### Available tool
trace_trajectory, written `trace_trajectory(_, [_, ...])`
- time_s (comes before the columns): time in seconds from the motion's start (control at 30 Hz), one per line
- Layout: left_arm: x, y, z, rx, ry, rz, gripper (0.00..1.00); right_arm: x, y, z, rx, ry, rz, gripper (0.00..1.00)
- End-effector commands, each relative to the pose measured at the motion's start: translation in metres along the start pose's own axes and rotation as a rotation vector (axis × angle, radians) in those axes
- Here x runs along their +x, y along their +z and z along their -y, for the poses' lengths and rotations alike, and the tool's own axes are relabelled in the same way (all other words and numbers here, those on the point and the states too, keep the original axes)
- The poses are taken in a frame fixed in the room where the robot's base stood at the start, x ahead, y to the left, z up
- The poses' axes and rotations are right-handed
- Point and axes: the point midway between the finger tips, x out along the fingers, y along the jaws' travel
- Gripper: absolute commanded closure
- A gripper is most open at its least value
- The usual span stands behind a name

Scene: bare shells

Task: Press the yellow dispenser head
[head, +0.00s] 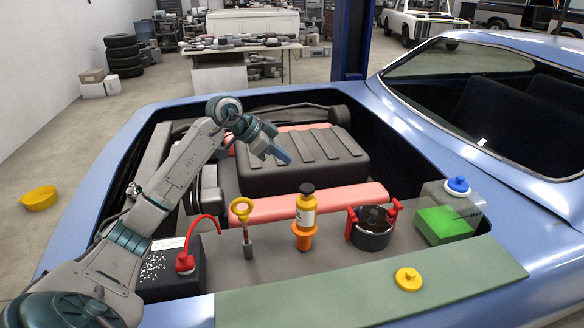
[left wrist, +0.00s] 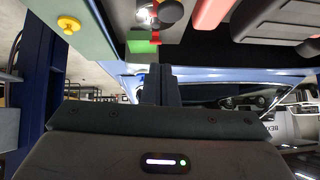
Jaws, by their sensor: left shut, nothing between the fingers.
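A yellow cap-like piece (head: 408,279) with a raised knob lies on the green mat at the front right. It also shows at the upper left of the left wrist view (left wrist: 68,24). I cannot tell whether it is the dispenser head. An upright bottle (head: 305,211) with a black top and yellowish label stands in an orange holder (head: 303,238). A yellow ring handle (head: 242,206) stands left of it. My left gripper (head: 286,159) is shut and empty, above the engine cover, behind and apart from these things. My right gripper is out of view.
A black box (head: 182,272) with a red hose, a dark pot (head: 372,236) with red handles and a tank (head: 436,225) of green liquid with a blue cap stand along the bay's front. The green mat (head: 320,296) is mostly clear. The blue car body surrounds the bay.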

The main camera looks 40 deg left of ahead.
Motion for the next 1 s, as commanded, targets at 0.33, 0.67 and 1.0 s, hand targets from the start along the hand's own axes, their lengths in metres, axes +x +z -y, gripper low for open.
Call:
trace_trajectory(0.33, [0.059, -0.003, -0.001, -0.005, 0.006, -0.002, 1.00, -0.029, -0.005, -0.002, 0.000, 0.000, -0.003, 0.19])
trace_trajectory(0.67, [0.107, 0.017, -0.001, -0.003, 0.002, 0.003, 1.00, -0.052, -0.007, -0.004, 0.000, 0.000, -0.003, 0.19])
trace_trajectory(1.0, [0.119, 0.029, -0.001, 0.000, 0.000, 0.001, 1.00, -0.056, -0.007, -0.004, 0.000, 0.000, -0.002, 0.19])
